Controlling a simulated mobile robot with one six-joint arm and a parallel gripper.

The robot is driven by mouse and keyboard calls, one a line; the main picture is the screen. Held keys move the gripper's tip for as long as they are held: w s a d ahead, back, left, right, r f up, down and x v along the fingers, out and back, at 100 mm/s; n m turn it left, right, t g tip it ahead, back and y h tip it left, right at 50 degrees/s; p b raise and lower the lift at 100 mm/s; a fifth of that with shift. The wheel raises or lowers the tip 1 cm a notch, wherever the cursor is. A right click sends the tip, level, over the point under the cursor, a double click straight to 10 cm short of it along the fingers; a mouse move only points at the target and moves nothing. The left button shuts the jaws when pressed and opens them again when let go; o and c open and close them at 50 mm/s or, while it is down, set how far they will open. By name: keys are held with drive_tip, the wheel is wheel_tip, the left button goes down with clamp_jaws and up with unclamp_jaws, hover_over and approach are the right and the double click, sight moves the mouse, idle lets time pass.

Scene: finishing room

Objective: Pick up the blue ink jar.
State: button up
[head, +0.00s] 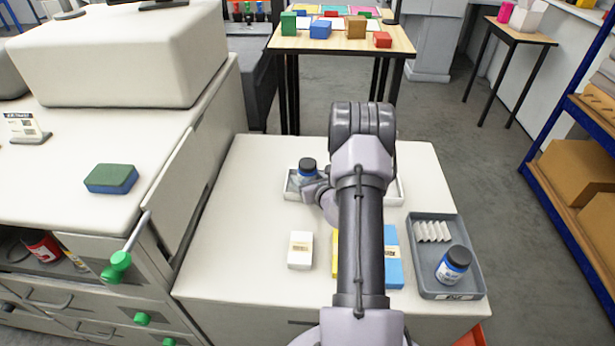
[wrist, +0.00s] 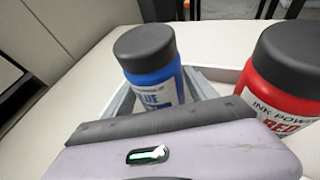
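The blue ink jar (wrist: 150,70) has a dark cap, a blue body and a white label reading "BLUE". It stands upright in front of my gripper (wrist: 160,97) in the wrist view, with grey fingers spread on either side of it. Its lower part is hidden by the gripper body. In the head view, the blue ink jar (head: 307,167) shows its cap and a blue band at the left end of a white tray (head: 392,192). My gripper (head: 313,186) is low beside it. Contact between fingers and jar is not clear.
A red ink jar (wrist: 288,75) stands close to the right of my gripper. A grey tray (head: 425,289) holds another blue-bodied jar (head: 453,264) and a white ridged piece (head: 432,231). A white box (head: 300,250) and a blue box (head: 393,262) lie near my arm.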

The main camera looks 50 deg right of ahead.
clamp_jaws()
